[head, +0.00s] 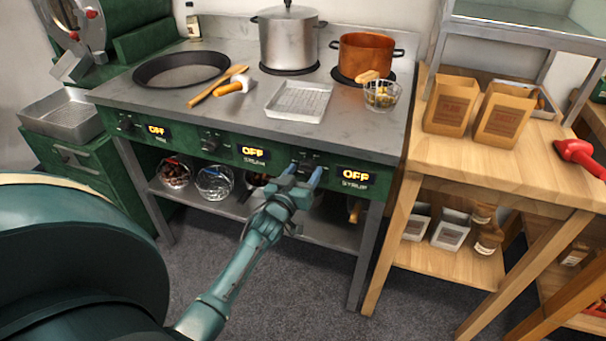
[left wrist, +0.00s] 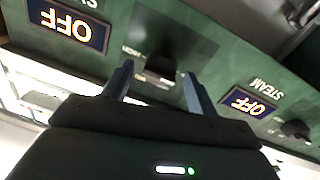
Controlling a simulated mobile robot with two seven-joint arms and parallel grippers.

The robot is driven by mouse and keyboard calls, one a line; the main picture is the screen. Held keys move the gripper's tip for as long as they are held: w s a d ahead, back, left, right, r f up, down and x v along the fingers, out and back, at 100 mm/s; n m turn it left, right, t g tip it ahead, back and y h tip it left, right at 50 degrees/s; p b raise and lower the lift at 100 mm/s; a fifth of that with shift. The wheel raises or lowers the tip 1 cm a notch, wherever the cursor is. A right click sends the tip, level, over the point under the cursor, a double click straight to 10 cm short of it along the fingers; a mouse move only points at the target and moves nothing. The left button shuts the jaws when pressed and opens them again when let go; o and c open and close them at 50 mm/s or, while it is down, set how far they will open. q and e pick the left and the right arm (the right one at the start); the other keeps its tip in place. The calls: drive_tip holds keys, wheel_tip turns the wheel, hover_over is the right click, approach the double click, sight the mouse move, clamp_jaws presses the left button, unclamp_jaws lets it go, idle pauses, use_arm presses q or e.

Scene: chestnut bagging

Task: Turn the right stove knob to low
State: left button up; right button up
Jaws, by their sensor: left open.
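The stove (head: 240,140) has a green front panel with three dark knobs, each beside a display reading OFF. The right knob (head: 306,160) sits left of the right display (head: 355,177), labelled SYRUP. My left gripper (head: 303,174) is open in front of this knob, its blue fingers partly covering it. In the left wrist view, which is upside down, the right knob (left wrist: 160,68) shows between and just beyond the two spread fingertips (left wrist: 158,78). Whether the fingers touch it cannot be told. My right gripper is not in view.
The middle knob (head: 208,143) and left knob (head: 125,123) are on the same panel. A steel pot (head: 288,45), a copper pot (head: 365,55) and a tray (head: 298,101) stand on top. A shelf with glass bowls is below. A wooden table (head: 480,160) stands right.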

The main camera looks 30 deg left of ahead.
use_arm(q)
drive_tip(key=shift+w, duration=0.15)
drive_tip(key=shift+c, duration=0.2)
drive_tip(key=c, duration=0.9)
drive_tip(key=shift+m, duration=0.3)
drive_tip(key=m+p, duration=0.1)
drive_tip(key=m, duration=0.4)
drive_tip(key=shift+r, duration=0.1)
drive_tip(key=m, duration=0.5)
drive_tip(key=shift+m+g+y, duration=0.3)
drive_tip(key=shift+g+y, duration=0.1)
drive_tip(key=o, duration=0.9)
